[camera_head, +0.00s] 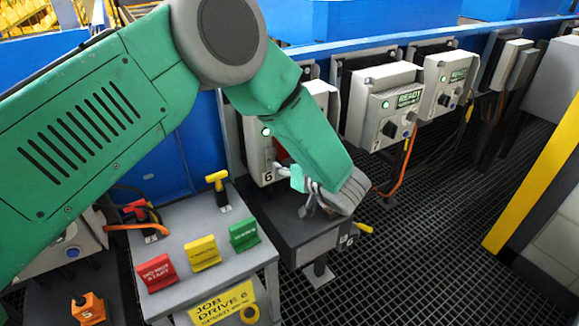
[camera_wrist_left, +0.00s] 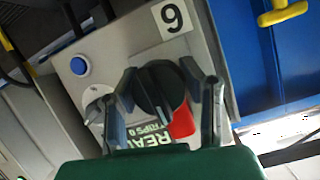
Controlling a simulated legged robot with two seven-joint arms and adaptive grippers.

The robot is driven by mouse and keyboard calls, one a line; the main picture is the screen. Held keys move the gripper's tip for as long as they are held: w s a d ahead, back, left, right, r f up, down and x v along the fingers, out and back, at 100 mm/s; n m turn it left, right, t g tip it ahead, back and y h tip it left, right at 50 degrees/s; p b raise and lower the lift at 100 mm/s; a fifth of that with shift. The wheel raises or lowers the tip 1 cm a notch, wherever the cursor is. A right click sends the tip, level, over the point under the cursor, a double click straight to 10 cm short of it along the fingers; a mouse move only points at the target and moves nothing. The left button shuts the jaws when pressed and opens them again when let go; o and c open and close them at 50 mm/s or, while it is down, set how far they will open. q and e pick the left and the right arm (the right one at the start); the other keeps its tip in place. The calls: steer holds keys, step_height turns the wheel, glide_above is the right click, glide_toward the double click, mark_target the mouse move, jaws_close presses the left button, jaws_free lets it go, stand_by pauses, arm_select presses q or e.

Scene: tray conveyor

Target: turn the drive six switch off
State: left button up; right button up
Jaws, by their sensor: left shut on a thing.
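The drive six control box (camera_head: 255,150) is grey and mounted on the blue conveyor side, with a "6" on its face and a lit green lamp. It also fills the left wrist view (camera_wrist_left: 115,50), where the digit is upside down. Its black rotary switch (camera_wrist_left: 158,85) sits between the fingers of my left gripper (camera_wrist_left: 165,92), which is shut on it. A red piece (camera_wrist_left: 184,120) shows beside the switch. In the head view my left gripper (camera_head: 306,190) and green forearm hide the switch and much of the box front. My right gripper is not in view.
A grey stand (camera_head: 205,280) below holds a red block (camera_head: 157,272), a yellow block (camera_head: 203,253) and a green block (camera_head: 244,235). A yellow-handled item (camera_head: 219,188) stands at its back. The drive seven box (camera_head: 378,105) is to the right. Grated floor lies clear at right.

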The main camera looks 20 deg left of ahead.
arm_select(q)
steer(key=shift+d+r+n+t+h+p, duration=0.15)
steer(key=shift+n+t+h+p, duration=0.15)
steer(key=shift+n+t+p, duration=0.25)
steer(key=shift+n, duration=0.45)
steer(key=shift+s+d+n+t+h, duration=0.2)
steer(key=shift+n+t+h, duration=0.2)
steer(key=shift+n+t, duration=0.25)
steer(key=o, duration=1.1)
steer(key=shift+o, duration=0.5)
steer(key=shift+s+d, duration=0.1)
steer(key=shift+s, duration=0.05)
steer(key=shift+r, duration=0.1)
steer(key=shift+d, duration=0.15)
